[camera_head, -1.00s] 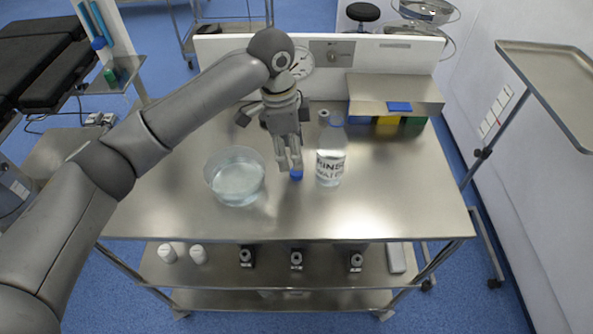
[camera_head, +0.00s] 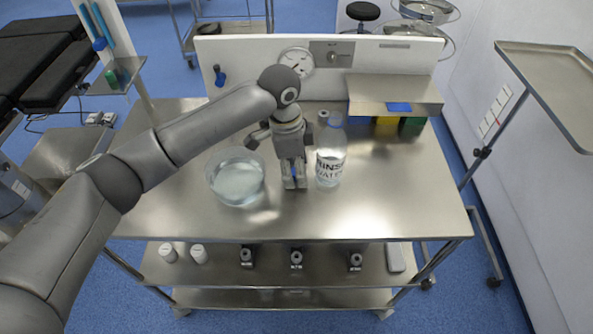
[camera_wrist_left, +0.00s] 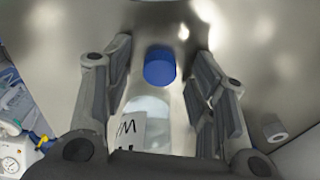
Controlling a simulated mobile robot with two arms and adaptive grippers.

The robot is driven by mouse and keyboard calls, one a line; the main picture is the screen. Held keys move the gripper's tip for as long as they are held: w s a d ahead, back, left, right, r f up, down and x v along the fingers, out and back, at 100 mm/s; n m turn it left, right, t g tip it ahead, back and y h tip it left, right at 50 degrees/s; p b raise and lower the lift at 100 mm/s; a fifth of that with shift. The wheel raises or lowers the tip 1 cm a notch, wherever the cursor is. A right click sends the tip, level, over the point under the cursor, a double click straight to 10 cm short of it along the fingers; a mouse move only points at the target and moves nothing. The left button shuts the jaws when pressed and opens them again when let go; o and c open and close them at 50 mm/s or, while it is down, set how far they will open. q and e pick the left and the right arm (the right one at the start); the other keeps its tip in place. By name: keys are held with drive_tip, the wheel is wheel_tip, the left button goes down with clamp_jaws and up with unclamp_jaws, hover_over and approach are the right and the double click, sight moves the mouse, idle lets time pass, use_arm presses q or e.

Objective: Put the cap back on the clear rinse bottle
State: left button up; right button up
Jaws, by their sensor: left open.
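The blue cap (camera_head: 295,171) lies on the steel table, mostly hidden by my left gripper in the head view. In the left wrist view, the cap (camera_wrist_left: 160,67) shows between the two fingers, with room on either side. My left gripper (camera_head: 294,186) is open and points down around the cap; its fingers also show in the left wrist view (camera_wrist_left: 163,95). The clear rinse bottle (camera_head: 330,163), labelled RINSE WATER, stands upright and uncapped just right of the gripper. It also shows in the left wrist view (camera_wrist_left: 148,110). My right gripper is not in view.
A clear bowl of liquid (camera_head: 236,178) stands left of the gripper. A steel box (camera_head: 395,90) with coloured bins sits at the back right. The white back panel (camera_head: 230,55) bounds the table. The front and right of the tabletop (camera_head: 410,190) are clear.

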use_arm(q)
drive_tip(key=c, duration=0.8)
drive_tip(key=shift+r, duration=0.5)
wheel_tip(320, 180, up, 2)
drive_tip(key=shift+r+b, duration=0.15)
drive_tip(key=shift+b, duration=0.2)
drive_tip(key=s+r, duration=0.3)
drive_tip(key=s, duration=0.1)
drive_tip(key=s+d+r, duration=0.1)
drive_tip(key=s+r, duration=0.2)
drive_tip(key=s, duration=0.2)
drive_tip(key=s+r, duration=0.3)
drive_tip(key=s, duration=0.2)
drive_tip(key=shift+d+r, duration=0.25)
drive_tip(key=shift+r, duration=0.1)
